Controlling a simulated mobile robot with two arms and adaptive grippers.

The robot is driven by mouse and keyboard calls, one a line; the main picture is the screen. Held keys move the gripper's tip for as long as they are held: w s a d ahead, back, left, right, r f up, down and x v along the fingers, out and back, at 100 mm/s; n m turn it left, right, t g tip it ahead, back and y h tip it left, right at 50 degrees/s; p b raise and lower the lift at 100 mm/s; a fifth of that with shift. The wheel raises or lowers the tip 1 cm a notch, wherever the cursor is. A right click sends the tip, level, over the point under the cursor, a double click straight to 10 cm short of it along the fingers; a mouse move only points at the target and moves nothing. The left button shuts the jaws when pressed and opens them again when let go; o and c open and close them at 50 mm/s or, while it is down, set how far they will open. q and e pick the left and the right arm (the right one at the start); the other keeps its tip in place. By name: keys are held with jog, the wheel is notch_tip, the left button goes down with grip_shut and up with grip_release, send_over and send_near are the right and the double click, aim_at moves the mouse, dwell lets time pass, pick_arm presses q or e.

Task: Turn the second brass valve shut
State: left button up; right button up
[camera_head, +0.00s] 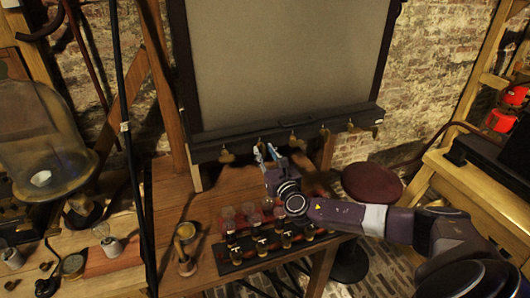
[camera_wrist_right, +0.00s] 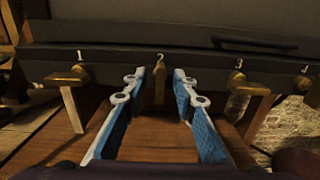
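The second brass valve (camera_wrist_right: 159,83) sits below the number 2 on the dark rail (camera_wrist_right: 110,58). Its handle hangs straight down in the right wrist view. My right gripper (camera_wrist_right: 158,98) is open, with one blue finger on each side of this handle and visible gaps between. In the head view the right gripper (camera_head: 265,153) is at the rail and largely hides the second valve. My left gripper is out of view.
Several glass jars (camera_head: 251,212) stand on the wooden table (camera_head: 170,215) below the rail, close under my right arm. A brass-topped stand (camera_head: 185,250) is left of them. A thin black pole (camera_head: 135,180) crosses the left side. A large glass vessel (camera_head: 40,140) stands far left.

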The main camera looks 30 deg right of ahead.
jog(key=shift+c, duration=0.4)
grip_shut()
jog(key=m+b, duration=0.3)
jog(key=shift+d+f+m+b, duration=0.1)
jog(key=shift+f+m+b, duration=0.2)
jog(key=shift+m, duration=0.1)
jog(key=m+b, duration=0.5)
jog(key=m, duration=0.9)
jog(key=shift+d+b, duration=0.2)
jog(key=shift+b, duration=0.1)
